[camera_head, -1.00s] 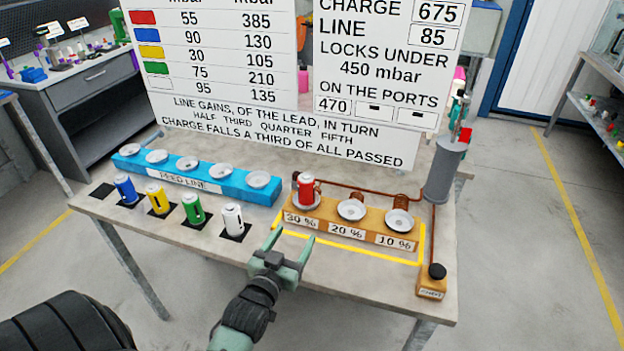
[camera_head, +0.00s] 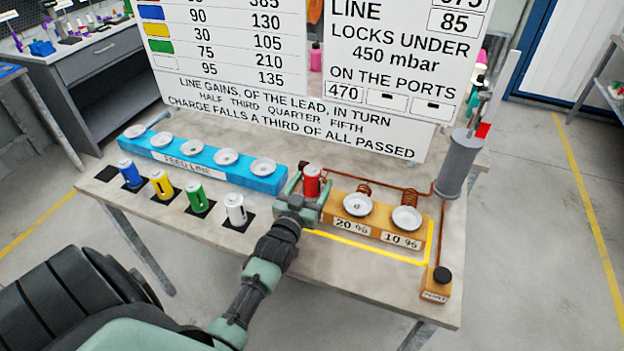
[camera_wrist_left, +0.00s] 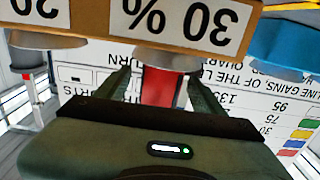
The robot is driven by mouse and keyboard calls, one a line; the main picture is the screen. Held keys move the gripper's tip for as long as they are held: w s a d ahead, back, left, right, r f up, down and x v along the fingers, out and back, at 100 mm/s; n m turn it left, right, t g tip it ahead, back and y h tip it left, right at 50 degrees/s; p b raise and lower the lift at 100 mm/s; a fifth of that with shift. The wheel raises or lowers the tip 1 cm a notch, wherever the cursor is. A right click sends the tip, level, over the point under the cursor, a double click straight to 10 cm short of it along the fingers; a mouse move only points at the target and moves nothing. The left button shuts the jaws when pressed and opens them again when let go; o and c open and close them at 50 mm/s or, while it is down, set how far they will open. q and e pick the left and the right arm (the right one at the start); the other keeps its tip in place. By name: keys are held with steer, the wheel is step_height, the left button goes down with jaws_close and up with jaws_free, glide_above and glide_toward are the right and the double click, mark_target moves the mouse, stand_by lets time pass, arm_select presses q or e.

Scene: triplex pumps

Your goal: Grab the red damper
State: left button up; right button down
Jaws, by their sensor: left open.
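The red damper (camera_head: 312,180) stands upright on the left cup of the orange port block (camera_head: 380,230). My left gripper (camera_head: 306,188) is open at the damper, its fingers on either side of it, and it hides the 30 % label in the head view. In the left wrist view, which is upside down, the red damper (camera_wrist_left: 160,86) shows between the two spread fingers of the gripper (camera_wrist_left: 160,80), with a gap on both sides. The 30 % label (camera_wrist_left: 180,20) shows there above the gripper. My right gripper is not in view.
Blue, yellow, green and white dampers stand on dark squares left of the gripper, the white one (camera_head: 236,209) nearest. The blue feed line block (camera_head: 185,172) lies behind them. A grey cylinder (camera_head: 460,160) and a black button (camera_head: 441,275) are at the right. A large sign (camera_head: 300,128) stands behind.

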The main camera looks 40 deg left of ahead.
arm_select(q)
steer(key=x, duration=0.3)
steer(key=shift+w+a+p, duration=0.2)
steer(key=shift+w+p, duration=0.1)
steer(key=shift+w, duration=0.05)
jaws_close()
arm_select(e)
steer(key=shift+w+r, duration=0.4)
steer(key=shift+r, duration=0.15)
arm_select(q)
steer(key=shift+r, duration=0.1)
